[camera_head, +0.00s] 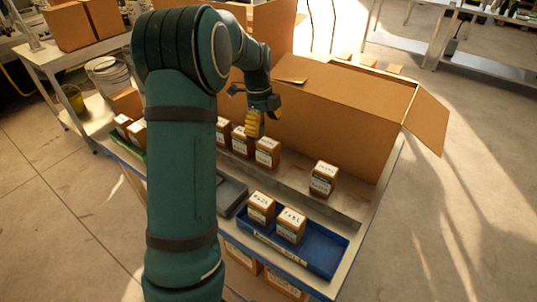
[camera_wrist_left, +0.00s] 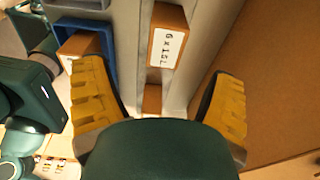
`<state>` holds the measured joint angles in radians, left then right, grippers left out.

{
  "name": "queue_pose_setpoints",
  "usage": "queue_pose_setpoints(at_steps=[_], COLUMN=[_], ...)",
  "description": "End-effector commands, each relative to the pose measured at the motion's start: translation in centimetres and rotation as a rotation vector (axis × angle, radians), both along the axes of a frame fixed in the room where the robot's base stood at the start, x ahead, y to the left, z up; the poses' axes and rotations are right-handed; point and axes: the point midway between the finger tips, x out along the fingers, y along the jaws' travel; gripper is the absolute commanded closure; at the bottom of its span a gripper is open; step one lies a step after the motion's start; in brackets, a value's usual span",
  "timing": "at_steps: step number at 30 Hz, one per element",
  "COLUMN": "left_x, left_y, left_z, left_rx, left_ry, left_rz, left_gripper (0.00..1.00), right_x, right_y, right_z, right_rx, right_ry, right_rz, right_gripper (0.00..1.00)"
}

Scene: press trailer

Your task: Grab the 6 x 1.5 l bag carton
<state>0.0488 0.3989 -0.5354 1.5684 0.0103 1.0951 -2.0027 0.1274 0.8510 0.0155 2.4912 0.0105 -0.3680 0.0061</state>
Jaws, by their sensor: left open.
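In the left wrist view, a small brown carton (camera_wrist_left: 168,36) with a white label reading about "6 x 1.5 L" stands ahead of my left gripper (camera_wrist_left: 160,100), in line with the gap between its yellow fingers. The fingers are wide apart with nothing between them. In the head view my left gripper (camera_head: 255,123) hangs over the row of small cartons beside the large box, close to the carton (camera_head: 267,152). The labels are too small there to tell which one is the 6 x 1.5 l carton. My right gripper is not visible.
A large open cardboard box (camera_head: 335,115) stands behind the row, its flap sticking out right. A blue tray (camera_head: 325,252) at the table front holds cartons (camera_head: 290,225). A lone carton (camera_head: 323,178) stands right of the row, with bare surface between.

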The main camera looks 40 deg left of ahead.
Motion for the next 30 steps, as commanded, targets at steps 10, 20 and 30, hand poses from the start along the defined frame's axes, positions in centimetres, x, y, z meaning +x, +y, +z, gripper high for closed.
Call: queue_pose_setpoints(at_steps=[10,20,30], left_x=[0.1,0.7,0.7], left_y=[-0.3,-0.8,-0.8], left_z=[-2.5,-6.7,-6.9], left_rx=[0.000,0.000,0.000], left_ry=[0.002,0.002,0.000], left_rz=[0.000,0.001,0.001], left_gripper=[0.15,0.15,0.44], right_x=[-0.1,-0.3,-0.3], right_y=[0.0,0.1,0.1], right_z=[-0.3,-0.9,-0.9], right_rx=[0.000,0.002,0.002], right_ry=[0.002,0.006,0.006], right_rz=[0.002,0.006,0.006], right_gripper=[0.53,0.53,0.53])
